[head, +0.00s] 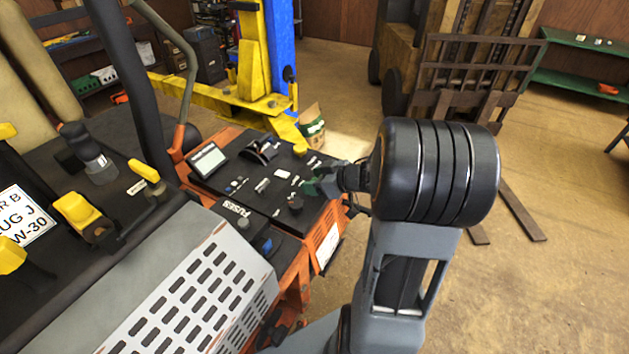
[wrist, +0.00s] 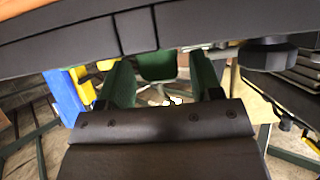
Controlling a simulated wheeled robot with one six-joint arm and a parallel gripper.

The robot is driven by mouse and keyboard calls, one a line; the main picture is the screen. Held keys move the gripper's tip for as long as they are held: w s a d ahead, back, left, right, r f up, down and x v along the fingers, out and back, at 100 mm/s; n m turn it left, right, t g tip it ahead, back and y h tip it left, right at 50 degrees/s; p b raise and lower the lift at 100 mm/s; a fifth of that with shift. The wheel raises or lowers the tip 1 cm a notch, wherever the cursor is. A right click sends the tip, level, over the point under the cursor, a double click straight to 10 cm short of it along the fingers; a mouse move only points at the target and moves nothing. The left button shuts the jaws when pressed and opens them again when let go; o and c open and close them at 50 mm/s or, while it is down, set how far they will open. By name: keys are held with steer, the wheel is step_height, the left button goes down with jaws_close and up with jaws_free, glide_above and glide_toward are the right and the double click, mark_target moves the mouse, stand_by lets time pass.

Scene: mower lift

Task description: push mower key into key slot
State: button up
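The mower's black control panel (head: 245,172) is at the middle of the head view, with a small screen, levers and several small switches. My gripper (head: 314,188) is at the panel's right edge, close to its surface. In the wrist view its two green fingers (wrist: 163,85) stand apart, so it is open, with no key clearly visible between them. I cannot pick out the mower key or the key slot for certain. A small silver part (head: 262,186) and a dark round knob (head: 295,203) are on the panel, left of my gripper.
The fuse box cover (head: 235,218) and grey slotted plate (head: 205,290) lie in front of the panel. A yellow lift post (head: 253,60) stands behind the mower. A forklift (head: 440,70) is at the back right.

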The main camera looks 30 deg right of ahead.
steer(key=shift+o, duration=0.4)
steer(key=shift+s+r, duration=0.1)
steer(key=shift+s+d+r, duration=0.15)
steer(key=shift+s+d, duration=0.05)
steer(key=shift+d, duration=0.05)
steer(key=v, duration=1.3)
